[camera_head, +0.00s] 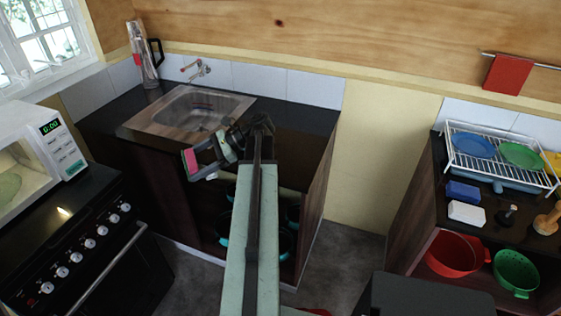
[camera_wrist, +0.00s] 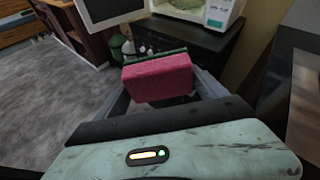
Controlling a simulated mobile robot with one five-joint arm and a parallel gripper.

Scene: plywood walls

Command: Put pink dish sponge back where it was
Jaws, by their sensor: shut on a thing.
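The pink dish sponge (camera_head: 190,160) is held in my gripper (camera_head: 202,163), in front of the sink cabinet at about counter height. In the wrist view the sponge (camera_wrist: 158,79) shows its broad pink side, with a dark green layer along its far edge. The fingers of my gripper (camera_wrist: 163,92) close on it from both sides and their tips are partly hidden behind it. On the right counter (camera_head: 433,190), a blue block (camera_head: 462,193) and a white block (camera_head: 466,212) lie in front of the dish rack.
The sink (camera_head: 190,112) is behind my gripper. A microwave (camera_head: 38,150) stands on the stove (camera_head: 80,235) at left. At right, a dish rack (camera_head: 500,158) holds plates, and a red colander (camera_head: 455,254) and green colander (camera_head: 515,272) sit below. Grey floor is clear between cabinets.

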